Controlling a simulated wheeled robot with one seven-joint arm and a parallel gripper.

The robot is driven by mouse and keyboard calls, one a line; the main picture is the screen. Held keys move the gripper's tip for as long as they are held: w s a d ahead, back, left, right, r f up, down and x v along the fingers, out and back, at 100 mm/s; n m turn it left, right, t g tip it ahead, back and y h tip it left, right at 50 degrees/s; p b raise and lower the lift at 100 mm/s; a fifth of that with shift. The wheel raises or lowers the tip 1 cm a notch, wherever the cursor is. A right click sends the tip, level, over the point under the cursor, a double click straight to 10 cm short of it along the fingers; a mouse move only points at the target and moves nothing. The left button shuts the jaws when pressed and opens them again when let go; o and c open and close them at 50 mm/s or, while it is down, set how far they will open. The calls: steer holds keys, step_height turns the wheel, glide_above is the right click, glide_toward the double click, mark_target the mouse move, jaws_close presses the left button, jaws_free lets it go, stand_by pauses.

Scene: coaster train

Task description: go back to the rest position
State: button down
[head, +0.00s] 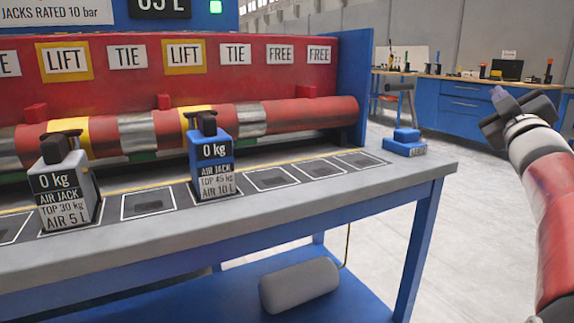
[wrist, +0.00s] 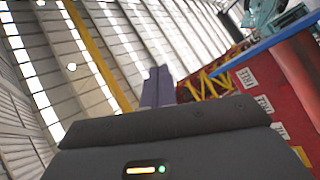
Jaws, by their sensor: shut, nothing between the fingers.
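My gripper (head: 499,95) is at the right of the head view, raised on my red arm, clear of the bench and pointing up and to the left. In the wrist view its fingers (wrist: 156,87) stand together, shut and empty, with the roof behind them. A grey air jack (head: 66,185) labelled TOP 30 kg and a blue air jack (head: 210,160) labelled TOP 45 kg stand upright on the bench, well to the left of my gripper. Both displays read 0 kg.
The grey bench top (head: 290,208) has several empty dark-framed pads. A grey tank (head: 299,286) lies on the lower shelf. Floor is open at right.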

steer(key=s+a+f+m+g+y+p, duration=0.2)
steer(key=s+a+f+g, duration=0.6)
steer(key=s+a+f, duration=0.4)
steer(key=s+a+f+m+g+y+p, duration=0.2)
steer(key=s+a+f+g, duration=0.6)
steer(key=a+f, duration=1)
steer(key=s+f+m+y, duration=0.1)
steer(key=s+m+y, duration=0.1)
steer(key=s, duration=0.2)
steer(key=shift+a+f, duration=0.2)
steer(key=shift+a, duration=0.1)
